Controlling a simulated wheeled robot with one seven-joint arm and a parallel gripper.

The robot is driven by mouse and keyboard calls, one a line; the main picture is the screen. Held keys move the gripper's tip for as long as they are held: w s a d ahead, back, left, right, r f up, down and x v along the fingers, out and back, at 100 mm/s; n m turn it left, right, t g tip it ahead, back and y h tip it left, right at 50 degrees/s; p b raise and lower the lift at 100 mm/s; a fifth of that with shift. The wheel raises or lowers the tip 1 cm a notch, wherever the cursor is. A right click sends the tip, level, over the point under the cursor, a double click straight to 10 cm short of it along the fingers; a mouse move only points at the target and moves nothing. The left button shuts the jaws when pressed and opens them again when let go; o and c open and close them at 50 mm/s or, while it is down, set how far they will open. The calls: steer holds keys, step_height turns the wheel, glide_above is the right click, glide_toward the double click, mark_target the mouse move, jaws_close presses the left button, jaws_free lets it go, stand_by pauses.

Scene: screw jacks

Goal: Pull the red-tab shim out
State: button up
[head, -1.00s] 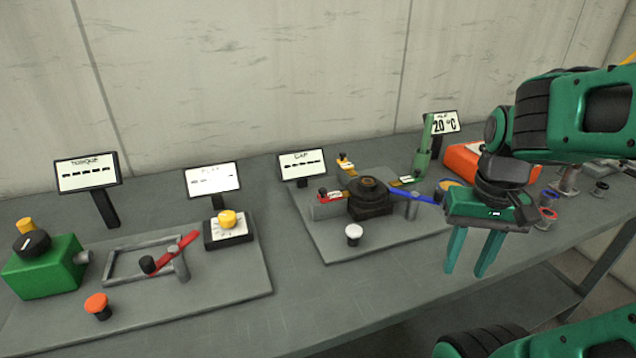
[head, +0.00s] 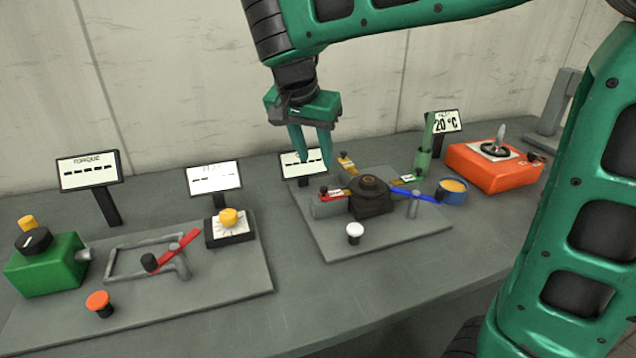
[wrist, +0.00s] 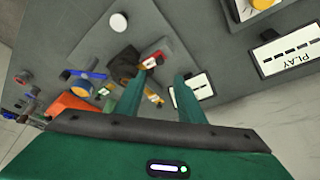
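The red-tab shim (head: 332,196) lies at the left side of the dark screw jack (head: 370,203), with a small black knob near its outer end. It also shows in the wrist view (wrist: 151,61), just beyond my fingertips. My gripper (head: 316,168) is open and empty, fingers pointing down. In the head view its fingertips appear above and slightly left of the red tab, apart from it, over the gap display. In the wrist view the tab appears close to the tip of the left finger (wrist: 128,95). Whether the shim's inner end is under the jack is hidden.
A yellow-tab piece (head: 347,164) stands behind the jack and a blue handle (head: 410,195) to its right. A white button (head: 354,231) is in front. The gap display (head: 302,166) is behind my fingers. An orange box (head: 490,170) stands right, the torque plate (head: 215,280) left.

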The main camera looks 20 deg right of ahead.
mark_target(323, 187)
steer(key=x, duration=1)
steer(key=shift+w+d+f, duration=0.1)
steer(key=shift+f, duration=0.15)
